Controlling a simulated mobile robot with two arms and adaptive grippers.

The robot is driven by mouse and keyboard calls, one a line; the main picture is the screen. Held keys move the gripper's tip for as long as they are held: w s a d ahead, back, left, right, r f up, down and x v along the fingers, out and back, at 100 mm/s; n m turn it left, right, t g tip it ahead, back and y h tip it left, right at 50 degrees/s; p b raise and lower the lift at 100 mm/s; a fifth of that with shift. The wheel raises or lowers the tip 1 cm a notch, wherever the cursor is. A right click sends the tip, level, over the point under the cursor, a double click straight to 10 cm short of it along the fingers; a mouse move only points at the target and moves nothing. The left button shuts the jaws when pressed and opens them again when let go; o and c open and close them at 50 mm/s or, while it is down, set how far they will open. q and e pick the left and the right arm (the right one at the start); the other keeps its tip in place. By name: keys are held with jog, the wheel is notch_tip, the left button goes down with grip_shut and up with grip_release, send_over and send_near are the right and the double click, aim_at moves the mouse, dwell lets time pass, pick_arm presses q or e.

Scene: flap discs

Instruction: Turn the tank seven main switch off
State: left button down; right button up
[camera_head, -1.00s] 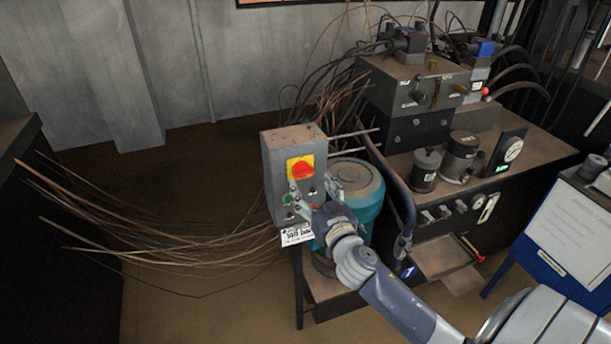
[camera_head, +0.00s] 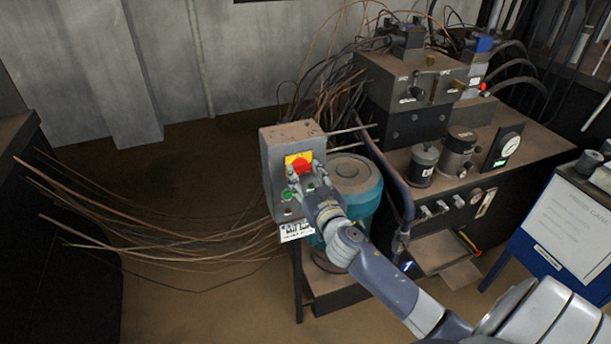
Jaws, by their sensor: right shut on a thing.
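A grey control box (camera_head: 289,135) stands on a dark stand left of the middle. A red rotary switch (camera_head: 301,166) on a yellow plate (camera_head: 301,157) is on its front face. A green button (camera_head: 287,196) sits below it on the left. My right gripper (camera_head: 303,177) is at the front of the box, at the lower part of the red switch, and is shut on it. The gripper hides the lower part of the switch and the buttons to the right. A white label (camera_head: 297,231) is at the box's lower edge. My left gripper is not in view.
A teal motor (camera_head: 359,192) stands close behind my right wrist. A dark machine bench (camera_head: 545,150) with gauges and pots fills the right. Loose copper wires (camera_head: 160,246) fan out left of the box. A blue-framed board (camera_head: 570,228) stands at far right.

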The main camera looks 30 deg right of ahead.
jog(key=shift+n, duration=0.3)
jog(key=n, duration=0.3)
jog(key=shift+n, duration=0.4)
jog(key=n+p, duration=0.1)
jog(key=n, duration=0.3)
jog(key=shift+n, duration=0.3)
jog(key=n, duration=0.4)
jog(key=shift+n+p, duration=0.3)
jog(key=n, duration=0.4)
jog(key=shift+p, duration=0.3)
jog(key=shift+n, duration=0.3)
jog(key=o, duration=1.1)
jog(key=shift+c, duration=0.2)
